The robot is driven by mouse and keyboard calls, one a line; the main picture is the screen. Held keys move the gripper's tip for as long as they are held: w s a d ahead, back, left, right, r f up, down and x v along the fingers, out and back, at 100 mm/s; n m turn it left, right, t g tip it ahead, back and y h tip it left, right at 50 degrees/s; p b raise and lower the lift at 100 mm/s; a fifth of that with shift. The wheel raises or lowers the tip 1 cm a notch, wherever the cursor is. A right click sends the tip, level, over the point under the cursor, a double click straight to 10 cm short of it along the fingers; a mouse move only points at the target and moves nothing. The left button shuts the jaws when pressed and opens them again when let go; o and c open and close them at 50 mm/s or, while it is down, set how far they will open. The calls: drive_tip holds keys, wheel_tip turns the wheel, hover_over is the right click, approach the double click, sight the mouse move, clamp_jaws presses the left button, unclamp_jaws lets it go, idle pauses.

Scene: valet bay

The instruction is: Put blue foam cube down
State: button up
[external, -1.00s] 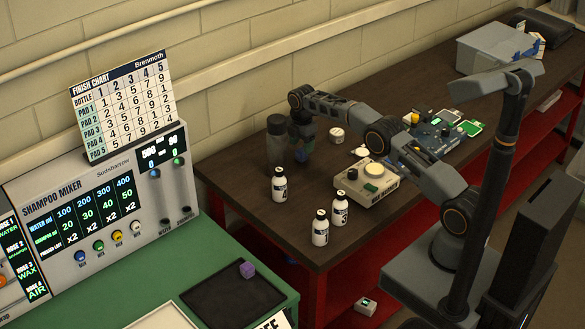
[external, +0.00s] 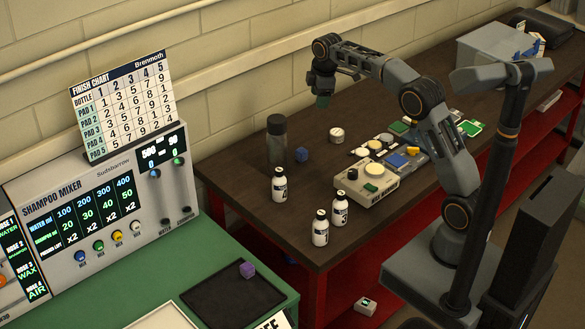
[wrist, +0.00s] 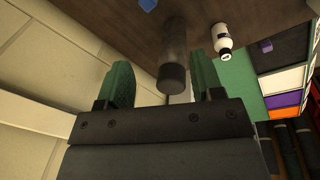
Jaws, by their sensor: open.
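The blue foam cube (external: 302,154) rests on the dark brown bench top, just right of a dark cylindrical bottle (external: 277,140). In the wrist view the cube (wrist: 148,4) shows only partly, at the top edge. My gripper (external: 323,98) is raised well above the bench, up and to the right of the cube, near the wall. In the wrist view its two green fingers (wrist: 160,85) are spread wide with nothing held between them. The cube is apart from the gripper.
Several white bottles (external: 279,185) stand near the bench's front left. A white jar (external: 336,135) is right of the cube. A beige device (external: 366,185) and small boards (external: 402,152) lie further right. A purple cube (external: 247,270) sits on a black tray (external: 232,293) on the green counter.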

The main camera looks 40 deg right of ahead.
drive_tip(key=s+r+m+t, duration=0.1)
drive_tip(key=s+r+m, duration=0.15)
drive_tip(key=s, duration=0.65)
drive_tip(key=s+r+m+t, duration=0.15)
drive_tip(key=s+m, duration=0.25)
drive_tip(key=s, duration=0.4)
drive_tip(key=s+f+m, duration=0.2)
drive_tip(key=s+f, duration=0.1)
drive_tip(key=s, duration=0.4)
drive_tip(key=s+f+m, duration=0.3)
drive_tip(key=s+f, duration=0.1)
drive_tip(key=s, duration=0.4)
drive_tip(key=shift+t, duration=0.35)
